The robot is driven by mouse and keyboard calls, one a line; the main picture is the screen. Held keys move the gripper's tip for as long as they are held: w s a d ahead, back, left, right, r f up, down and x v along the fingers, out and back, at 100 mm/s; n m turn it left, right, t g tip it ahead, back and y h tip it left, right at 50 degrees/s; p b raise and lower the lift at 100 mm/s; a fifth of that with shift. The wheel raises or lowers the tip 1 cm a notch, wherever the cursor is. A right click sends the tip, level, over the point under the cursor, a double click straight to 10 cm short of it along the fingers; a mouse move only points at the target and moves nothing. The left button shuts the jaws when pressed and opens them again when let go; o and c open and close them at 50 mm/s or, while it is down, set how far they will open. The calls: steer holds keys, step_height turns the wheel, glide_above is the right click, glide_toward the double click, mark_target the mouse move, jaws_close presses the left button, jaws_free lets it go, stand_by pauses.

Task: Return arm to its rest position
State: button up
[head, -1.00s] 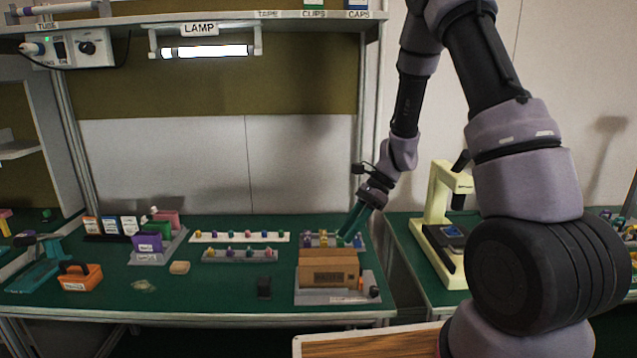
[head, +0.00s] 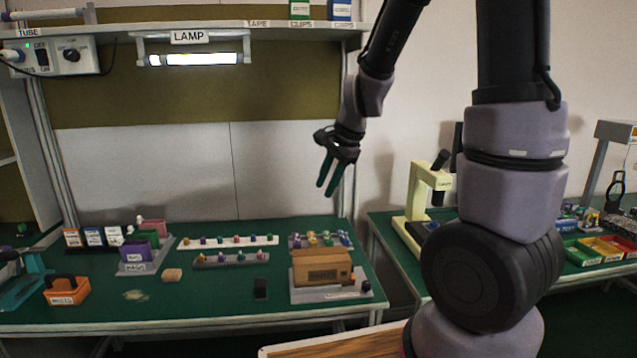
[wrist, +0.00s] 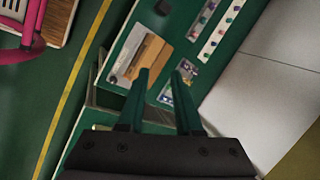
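My gripper (head: 330,180) hangs in the air above the right part of the green bench, in front of the pale back panel. Its two green fingers are apart with nothing between them. In the wrist view my gripper (wrist: 163,82) also shows open and empty, its fingers pointing down over the bench top. My arm comes up from the lower right and bends over at the top of the head view.
Below the gripper are a brown box (head: 320,267) on a grey base and a rack of small coloured pieces (head: 320,240). A cream microscope-like stand (head: 420,200) is on the right bench. A lit lamp (head: 200,59) hangs under the shelf.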

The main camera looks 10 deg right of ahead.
steer(key=shift+a+r, duration=0.1)
steer(key=shift+r, duration=0.15)
steer(key=s+d+r+n+t, duration=0.1)
steer(key=s+d+r+n, duration=0.1)
steer(key=s+r, duration=0.3)
steer(key=s+d+r+n+t, duration=0.1)
steer(key=s+d+r+n, duration=0.1)
steer(key=s+r+n, duration=0.2)
steer(key=s+d+r+n+t+h, duration=0.1)
steer(key=s+d+r+n, duration=0.1)
steer(key=s+r, duration=0.5)
steer(key=shift+s+r+n, duration=0.15)
steer(key=shift+r+n, duration=0.3)
steer(key=shift+n, duration=0.05)
